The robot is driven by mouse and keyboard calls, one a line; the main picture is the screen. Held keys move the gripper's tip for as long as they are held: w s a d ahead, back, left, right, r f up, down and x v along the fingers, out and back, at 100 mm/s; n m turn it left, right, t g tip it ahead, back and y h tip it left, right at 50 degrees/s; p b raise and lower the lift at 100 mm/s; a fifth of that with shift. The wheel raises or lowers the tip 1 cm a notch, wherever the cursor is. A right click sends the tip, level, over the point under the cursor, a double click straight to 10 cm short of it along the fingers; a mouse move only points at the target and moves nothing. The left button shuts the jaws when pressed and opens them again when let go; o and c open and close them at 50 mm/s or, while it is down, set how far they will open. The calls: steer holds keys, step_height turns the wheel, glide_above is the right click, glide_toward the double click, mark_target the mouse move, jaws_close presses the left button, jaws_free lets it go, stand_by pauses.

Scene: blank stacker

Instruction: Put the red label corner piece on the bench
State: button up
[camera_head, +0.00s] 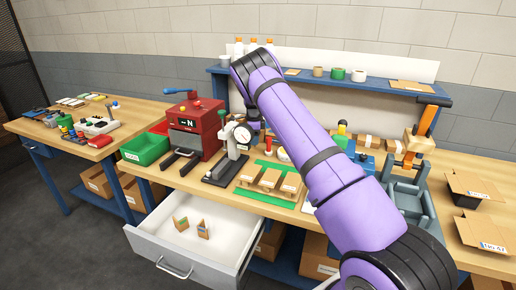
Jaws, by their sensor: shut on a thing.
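My purple arm crosses the middle of the head view and hides part of the bench. My gripper is not clearly visible; the far end of the arm drops behind its own links near the dial gauge. I cannot make out a red label corner piece. The open white drawer (160,243) holds two small wooden corner pieces, one with a green label (181,223) and one with a blue label (203,229). The wooden bench (310,222) stands above the drawer.
A red machine (194,130), a green bin (145,149), a dial gauge stand (228,154) and wooden blocks on a green mat (268,181) crowd the bench. A grey vise (410,200) and open cardboard boxes (473,190) stand at right. Bare wood shows along the front edge.

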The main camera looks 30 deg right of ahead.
steer(key=shift+f, duration=2.25)
steer(key=shift+f, duration=0.1)
steer(key=o, duration=0.9)
steer(key=shift+o, duration=0.2)
